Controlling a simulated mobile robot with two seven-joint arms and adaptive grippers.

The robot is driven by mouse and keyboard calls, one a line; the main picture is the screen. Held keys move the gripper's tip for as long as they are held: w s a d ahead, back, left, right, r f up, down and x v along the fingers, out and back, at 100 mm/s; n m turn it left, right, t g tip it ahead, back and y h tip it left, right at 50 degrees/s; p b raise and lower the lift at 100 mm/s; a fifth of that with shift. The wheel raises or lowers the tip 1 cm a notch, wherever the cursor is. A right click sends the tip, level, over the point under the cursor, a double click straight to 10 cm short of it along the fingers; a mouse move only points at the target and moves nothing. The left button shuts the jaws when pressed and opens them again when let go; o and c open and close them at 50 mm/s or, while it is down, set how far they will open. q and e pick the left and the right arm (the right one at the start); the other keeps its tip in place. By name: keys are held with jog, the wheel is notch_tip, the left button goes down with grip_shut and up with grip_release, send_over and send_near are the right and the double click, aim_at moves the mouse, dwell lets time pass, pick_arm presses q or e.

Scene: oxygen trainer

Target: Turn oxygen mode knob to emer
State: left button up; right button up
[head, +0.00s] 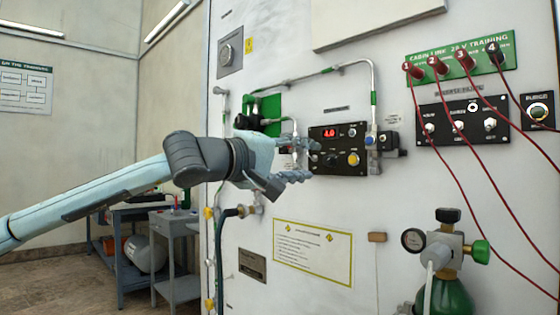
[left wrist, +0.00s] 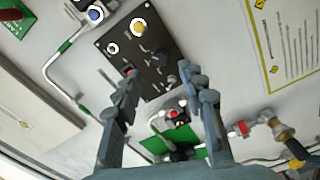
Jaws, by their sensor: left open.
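The black control panel (head: 326,168) on the white wall has a red lit display (head: 329,131) and a yellow knob (head: 353,159). The panel also shows in the left wrist view (left wrist: 163,40), tilted, with the yellow knob (left wrist: 138,27) near its far end. I cannot read its labels or tell which control is the oxygen mode knob. My left gripper (head: 306,161) is at the panel's left side, its fingers apart and empty. In the left wrist view the gripper (left wrist: 160,78) spans the panel's near end. Part of the panel is hidden behind the fingers. My right gripper is not in view.
Pipes (head: 375,75) and a green fitting block (head: 264,114) surround the panel. A blue-fronted valve (head: 370,141) sits at its right. Red cables (head: 468,165) hang from the upper-right green panel. A green cylinder (head: 447,297) stands lower right. The wall below the panel holds a yellow-edged placard (head: 313,253).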

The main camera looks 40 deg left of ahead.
pick_arm(q)
jog(key=s, duration=0.6)
jog(key=shift+s+a, duration=0.2)
jog(key=shift+s, duration=0.05)
jog(key=shift+f, duration=0.1)
